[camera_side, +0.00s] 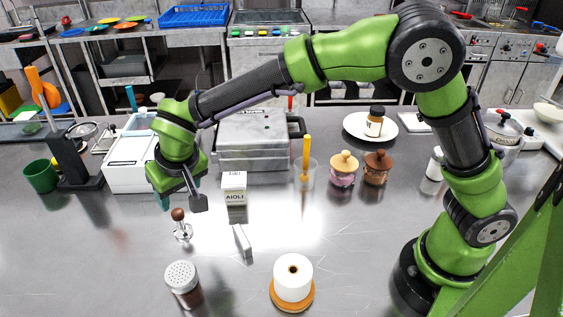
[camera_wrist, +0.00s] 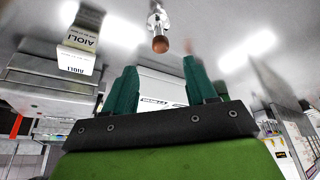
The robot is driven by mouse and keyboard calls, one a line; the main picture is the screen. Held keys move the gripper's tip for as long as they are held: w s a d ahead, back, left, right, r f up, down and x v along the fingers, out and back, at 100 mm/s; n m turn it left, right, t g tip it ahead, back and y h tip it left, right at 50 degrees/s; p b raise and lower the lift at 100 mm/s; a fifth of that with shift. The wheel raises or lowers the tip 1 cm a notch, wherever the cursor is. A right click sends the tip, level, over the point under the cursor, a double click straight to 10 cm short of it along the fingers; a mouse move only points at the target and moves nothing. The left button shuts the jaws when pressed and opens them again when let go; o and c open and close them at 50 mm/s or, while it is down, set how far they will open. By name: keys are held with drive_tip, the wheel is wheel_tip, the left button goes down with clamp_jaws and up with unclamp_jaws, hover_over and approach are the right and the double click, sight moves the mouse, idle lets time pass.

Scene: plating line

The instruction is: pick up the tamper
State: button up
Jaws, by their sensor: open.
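The tamper (camera_side: 183,231) stands on the steel counter at the front left, with a brown round knob on top and a shiny metal body. In the wrist view, the tamper (camera_wrist: 157,20) shows at the top centre, its brown knob toward me, beyond the gap between my fingers. My gripper (camera_side: 182,201) is open and empty, with two teal fingers spread apart. In the side view it hangs just above and behind the tamper, close to the knob. The fingers (camera_wrist: 160,68) also show in the wrist view, and I see no contact with the tamper.
A metal-topped shaker (camera_side: 183,279) and a white roll on a wooden base (camera_side: 293,283) stand nearer the front. A white box (camera_side: 128,165) is behind left.

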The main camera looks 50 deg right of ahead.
sight(179, 214)
drive_tip(key=x, duration=1.2)
drive_tip(key=shift+s+a+f, duration=0.1)
drive_tip(key=shift+f, duration=0.2)
drive_tip(key=shift+c, duration=0.4)
clamp_jaws()
